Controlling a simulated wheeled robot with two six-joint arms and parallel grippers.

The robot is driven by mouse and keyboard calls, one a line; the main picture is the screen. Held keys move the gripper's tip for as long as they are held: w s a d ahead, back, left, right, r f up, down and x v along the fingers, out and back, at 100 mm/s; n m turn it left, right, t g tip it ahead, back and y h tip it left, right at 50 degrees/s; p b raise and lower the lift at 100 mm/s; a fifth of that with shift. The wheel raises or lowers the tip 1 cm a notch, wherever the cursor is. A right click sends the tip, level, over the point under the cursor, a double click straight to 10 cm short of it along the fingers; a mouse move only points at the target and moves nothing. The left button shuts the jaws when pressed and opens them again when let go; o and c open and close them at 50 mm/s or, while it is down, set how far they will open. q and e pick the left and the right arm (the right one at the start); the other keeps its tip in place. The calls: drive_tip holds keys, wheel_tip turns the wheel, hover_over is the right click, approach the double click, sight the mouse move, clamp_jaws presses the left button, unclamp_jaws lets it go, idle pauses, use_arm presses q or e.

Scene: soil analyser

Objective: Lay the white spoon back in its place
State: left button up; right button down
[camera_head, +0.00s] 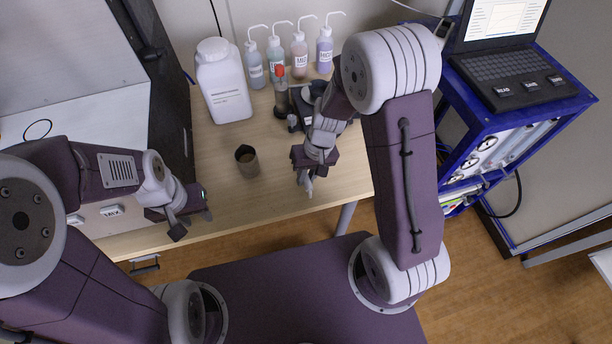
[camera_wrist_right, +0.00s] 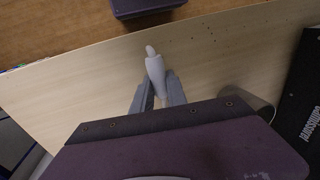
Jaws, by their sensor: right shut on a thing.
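The white spoon (camera_wrist_right: 155,68) is between the two grey fingers of my right gripper (camera_wrist_right: 158,92) in the right wrist view. Its rounded end sticks out past the fingertips, above the wooden table; the rest is hidden by the gripper. In the head view my right gripper (camera_head: 308,183) is over the table near its front edge, right of a dark cup, and the spoon is too small to make out clearly. My left gripper (camera_head: 183,222) is at the table's front left; its finger gap is unclear. I cannot pick out the spoon's resting place.
The dark cup (camera_head: 247,161) stands on the table (camera_head: 225,205). A white jug (camera_head: 223,82), several wash bottles (camera_head: 300,56) and a red-topped device (camera_head: 281,95) stand behind. A blue cart (camera_head: 470,100) with a laptop is at right. Small dark specks (camera_wrist_right: 207,34) lie on the table.

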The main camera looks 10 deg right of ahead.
drive_tip(key=shift+f+b, duration=0.6)
drive_tip(key=shift+f, duration=0.05)
drive_tip(key=c, duration=1.3)
unclamp_jaws()
drive_tip(key=shift+o, duration=0.2)
drive_tip(key=p+v, duration=0.2)
drive_tip(key=v, duration=0.7)
drive_tip(key=shift+p, duration=0.3)
drive_tip(key=shift+r, duration=0.1)
